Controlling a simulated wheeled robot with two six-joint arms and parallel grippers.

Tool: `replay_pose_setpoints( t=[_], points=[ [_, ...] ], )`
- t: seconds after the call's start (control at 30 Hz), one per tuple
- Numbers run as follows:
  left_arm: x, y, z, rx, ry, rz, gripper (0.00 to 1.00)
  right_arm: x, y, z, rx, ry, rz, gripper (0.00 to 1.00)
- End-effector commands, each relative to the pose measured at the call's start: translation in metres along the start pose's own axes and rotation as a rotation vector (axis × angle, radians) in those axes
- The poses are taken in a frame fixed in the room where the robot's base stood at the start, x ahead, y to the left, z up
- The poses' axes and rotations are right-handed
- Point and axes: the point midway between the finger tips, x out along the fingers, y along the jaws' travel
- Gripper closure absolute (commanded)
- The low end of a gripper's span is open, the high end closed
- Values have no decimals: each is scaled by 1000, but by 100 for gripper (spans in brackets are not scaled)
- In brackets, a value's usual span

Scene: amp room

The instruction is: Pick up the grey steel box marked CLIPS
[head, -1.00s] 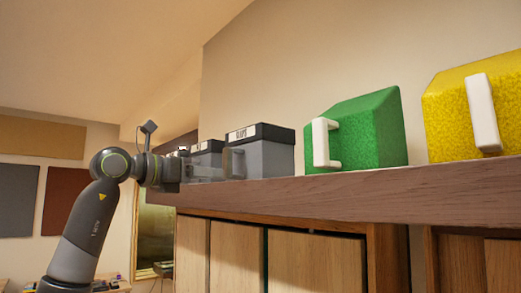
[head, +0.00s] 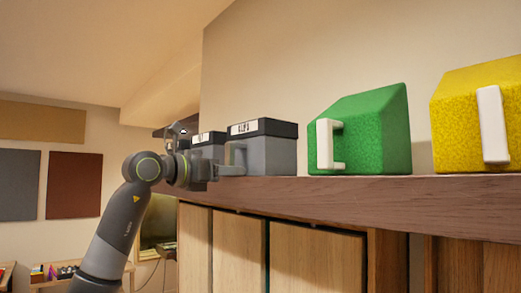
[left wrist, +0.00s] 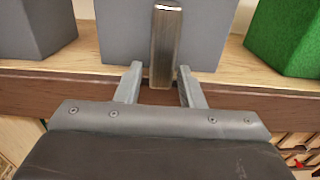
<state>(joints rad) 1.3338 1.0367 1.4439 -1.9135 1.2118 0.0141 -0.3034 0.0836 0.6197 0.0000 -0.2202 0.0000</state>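The grey steel box (head: 270,155) with a dark lid and a white label stands on the wooden shelf. The label is small and appears to read CLIPS. A pale upright handle (head: 238,156) is on its front-left side. My left gripper (head: 232,171) is at this handle. In the left wrist view the left gripper (left wrist: 160,84) is open, with its two fingers on either side of the metal handle (left wrist: 165,45). Gaps show on both sides of the handle. The grey box face (left wrist: 205,35) is just beyond. My right gripper is in neither view.
Another grey box (head: 208,146) with a dark lid stands close to the left. A green box (head: 375,130) with a white handle and a yellow box (head: 460,120) stand to the right. The wooden shelf edge (head: 350,190) runs beneath, above cabinet doors (head: 310,255).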

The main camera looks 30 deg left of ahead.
Motion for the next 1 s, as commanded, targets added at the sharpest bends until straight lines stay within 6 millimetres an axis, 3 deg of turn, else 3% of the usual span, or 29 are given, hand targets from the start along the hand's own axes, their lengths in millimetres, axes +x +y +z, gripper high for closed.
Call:
replay_pose_setpoints(
  t=[0.03,0.27,0.77,1.0],
  points=[
    [0,0,0,0,0,0,72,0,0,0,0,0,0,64],
    [0,0,0,0,0,0,100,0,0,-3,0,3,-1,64],
    [0,0,5,0,-5,-1,100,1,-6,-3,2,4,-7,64],
    [-1,-1,24,1,-9,-2,100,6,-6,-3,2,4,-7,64]
  ],
)
